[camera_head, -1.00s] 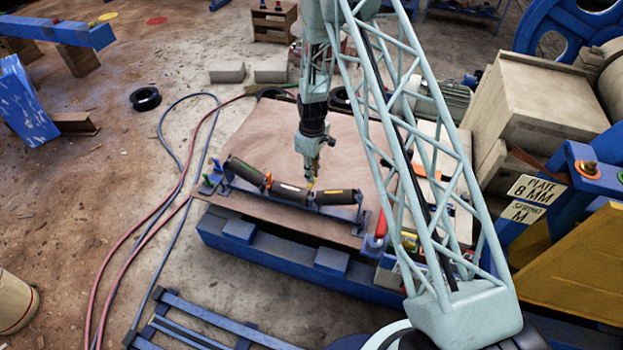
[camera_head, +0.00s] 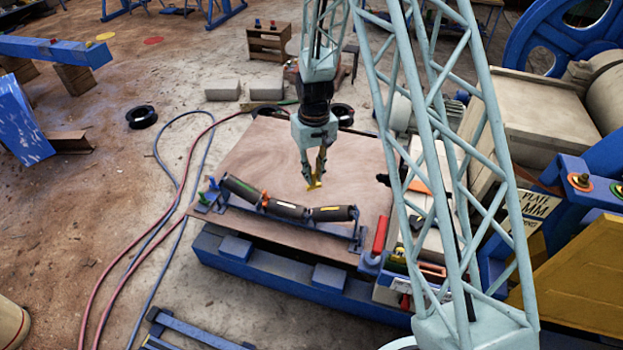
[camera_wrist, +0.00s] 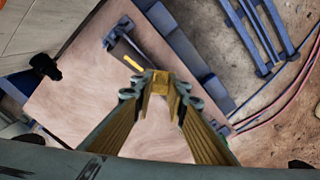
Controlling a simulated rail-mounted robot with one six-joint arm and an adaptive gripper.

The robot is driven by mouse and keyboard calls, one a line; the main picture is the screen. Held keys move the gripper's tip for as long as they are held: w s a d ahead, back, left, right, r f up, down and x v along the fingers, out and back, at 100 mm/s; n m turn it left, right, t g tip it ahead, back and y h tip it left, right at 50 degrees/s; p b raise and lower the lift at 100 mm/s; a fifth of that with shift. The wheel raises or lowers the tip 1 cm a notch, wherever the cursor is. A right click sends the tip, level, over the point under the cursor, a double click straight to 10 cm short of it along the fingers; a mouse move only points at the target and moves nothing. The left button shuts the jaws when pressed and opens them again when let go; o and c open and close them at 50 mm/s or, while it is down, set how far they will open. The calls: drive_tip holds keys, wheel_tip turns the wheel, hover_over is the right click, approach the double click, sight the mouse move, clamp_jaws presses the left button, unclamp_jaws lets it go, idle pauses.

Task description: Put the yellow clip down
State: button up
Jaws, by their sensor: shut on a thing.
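The yellow clip (camera_head: 314,183) is held at the fingertips of my gripper (camera_head: 317,168), over the bare wood behind the roller set. In the wrist view, the clip (camera_wrist: 160,79) sits between the two fingertips of my gripper (camera_wrist: 159,90). I cannot tell whether the clip touches the wooden board (camera_head: 262,150). The roller set has three dark rollers (camera_head: 287,209) on a blue frame.
A red cylinder (camera_head: 380,233) and small coloured items (camera_head: 398,258) lie at the board's right. Black rings (camera_head: 142,117) and hoses (camera_head: 178,200) lie on the floor to the left. The crusher machinery (camera_head: 533,105) stands at the right. The board's middle behind the rollers is clear.

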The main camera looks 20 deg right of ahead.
drive_tip(key=shift+s+r+m, duration=0.35)
drive_tip(key=shift+s+r, duration=0.15)
drive_tip(key=shift+r, duration=0.25)
drive_tip(key=shift+s+r+m, duration=0.35)
drive_tip(key=shift+s+r, duration=0.15)
drive_tip(key=shift+r, duration=0.2)
drive_tip(key=shift+w+a, duration=0.1)
drive_tip(key=shift+w, duration=0.1)
